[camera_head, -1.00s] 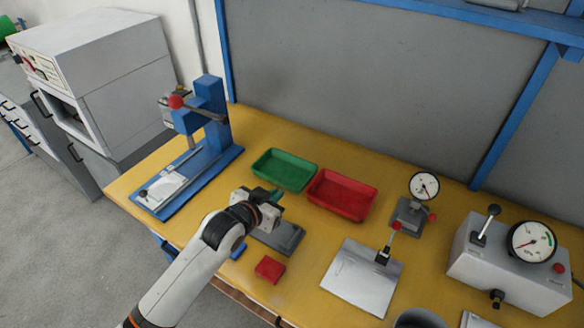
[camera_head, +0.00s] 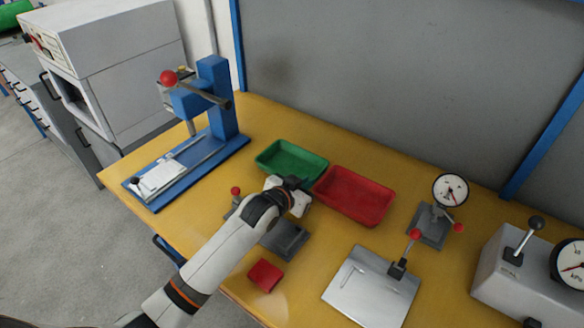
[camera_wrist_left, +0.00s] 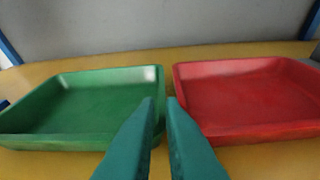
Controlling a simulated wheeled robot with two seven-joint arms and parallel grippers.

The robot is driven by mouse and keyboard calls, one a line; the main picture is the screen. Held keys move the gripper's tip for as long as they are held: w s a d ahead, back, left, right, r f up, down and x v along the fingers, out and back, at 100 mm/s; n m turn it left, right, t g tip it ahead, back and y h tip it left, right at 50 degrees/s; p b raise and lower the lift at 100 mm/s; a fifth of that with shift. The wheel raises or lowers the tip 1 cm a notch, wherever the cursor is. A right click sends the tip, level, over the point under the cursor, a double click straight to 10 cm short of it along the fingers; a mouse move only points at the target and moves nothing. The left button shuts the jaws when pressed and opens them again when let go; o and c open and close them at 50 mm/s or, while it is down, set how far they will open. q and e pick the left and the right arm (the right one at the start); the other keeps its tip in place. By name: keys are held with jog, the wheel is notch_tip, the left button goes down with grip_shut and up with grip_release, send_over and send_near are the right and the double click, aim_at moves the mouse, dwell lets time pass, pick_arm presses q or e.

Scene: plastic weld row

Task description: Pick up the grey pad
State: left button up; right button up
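I cannot make out the grey pad for certain in either view. A dark grey fixture (camera_head: 287,238) lies on the yellow bench, partly hidden by my left arm, and I cannot tell whether a pad lies on it. A red pad (camera_head: 265,276) lies in front of that fixture. My left gripper (camera_head: 310,183) is over the bench by the near side of the trays. In the left wrist view its two teal fingers (camera_wrist_left: 160,103) stand a narrow gap apart, with nothing visible between them. My right gripper is not in view.
A green tray (camera_head: 262,160) and a red tray (camera_head: 322,196) stand side by side behind the gripper. A blue press (camera_head: 215,95) is at left. A silver plate (camera_head: 360,290), a dial gauge (camera_head: 450,190) and a grey control box (camera_head: 500,285) are at right.

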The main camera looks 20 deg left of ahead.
pick_arm(q)
jog(key=x, duration=0.6)
jog(key=shift+w+d+f, duration=0.1)
jog(key=shift+w, duration=0.2)
grip_shut()
notch_tip(320, 180, up, 9)
jog(key=shift+s+r, duration=0.1)
jog(key=s+a+r, duration=0.1)
jog(key=s+a, duration=0.3)
jog(key=s, duration=0.3)
jog(key=b, duration=0.1)
send_near(316, 177)
jog(key=shift+w+a+f, duration=0.2)
jog(key=shift+w+f, duration=0.15)
jog(key=shift+f, duration=0.25)
jog(key=shift+w+a+f, duration=0.25)
jog(key=shift+w+f, duration=0.1)
jog(key=shift+f, duration=0.25)
jog(key=shift+w+a+f, duration=0.2)
jog(key=shift+w+f, duration=0.15)
jog(key=shift+f, duration=0.25)
jog(key=shift+f, duration=0.1)
